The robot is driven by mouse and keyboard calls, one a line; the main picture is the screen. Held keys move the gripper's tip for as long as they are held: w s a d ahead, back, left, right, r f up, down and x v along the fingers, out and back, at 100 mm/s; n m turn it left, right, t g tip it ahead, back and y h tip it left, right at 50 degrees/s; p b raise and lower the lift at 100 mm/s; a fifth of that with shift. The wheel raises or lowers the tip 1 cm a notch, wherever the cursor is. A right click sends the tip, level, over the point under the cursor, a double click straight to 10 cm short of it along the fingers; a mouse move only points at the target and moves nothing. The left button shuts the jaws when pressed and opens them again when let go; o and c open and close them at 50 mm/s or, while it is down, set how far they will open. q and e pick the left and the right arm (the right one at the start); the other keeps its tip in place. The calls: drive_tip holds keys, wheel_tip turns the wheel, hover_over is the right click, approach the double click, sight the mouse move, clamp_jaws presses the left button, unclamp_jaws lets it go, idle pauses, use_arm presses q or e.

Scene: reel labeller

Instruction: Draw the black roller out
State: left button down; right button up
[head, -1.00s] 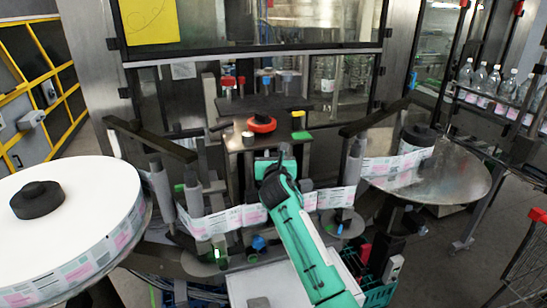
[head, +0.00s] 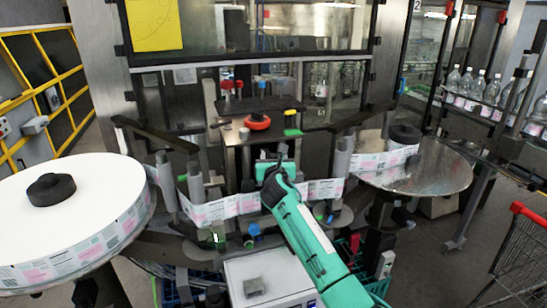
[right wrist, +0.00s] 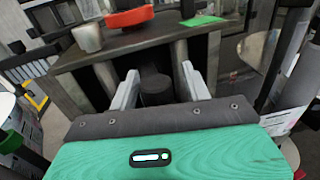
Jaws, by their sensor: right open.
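The black roller (right wrist: 156,90) is a short dark cylinder below the edge of a dark platform, seen in the right wrist view. My right gripper (right wrist: 159,74) is open, with one pale finger on each side of the roller. A gap shows beside the roller, and I cannot tell whether either finger touches it. In the head view my green right gripper (head: 274,168) is in front of the platform, and its fingertips are hard to make out. The roller cannot be picked out clearly there. My left gripper is not in view.
The dark platform (right wrist: 140,44) carries a red ring (right wrist: 129,17), a grey cup (right wrist: 88,37) and a green piece (right wrist: 203,21). A large white label reel (head: 95,190) stands left, a metal disc (head: 440,168) right. A label web (head: 235,205) runs past my gripper.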

drive_tip(key=shift+r, duration=0.1)
use_arm(q)
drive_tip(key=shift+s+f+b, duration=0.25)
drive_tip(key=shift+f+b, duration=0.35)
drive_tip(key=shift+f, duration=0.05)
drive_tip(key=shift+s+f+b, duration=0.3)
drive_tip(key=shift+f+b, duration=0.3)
drive_tip(key=shift+b, duration=0.05)
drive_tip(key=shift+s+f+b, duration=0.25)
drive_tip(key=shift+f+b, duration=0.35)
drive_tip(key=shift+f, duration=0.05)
use_arm(e)
drive_tip(key=s, duration=1.4)
drive_tip(key=shift+d, duration=0.4)
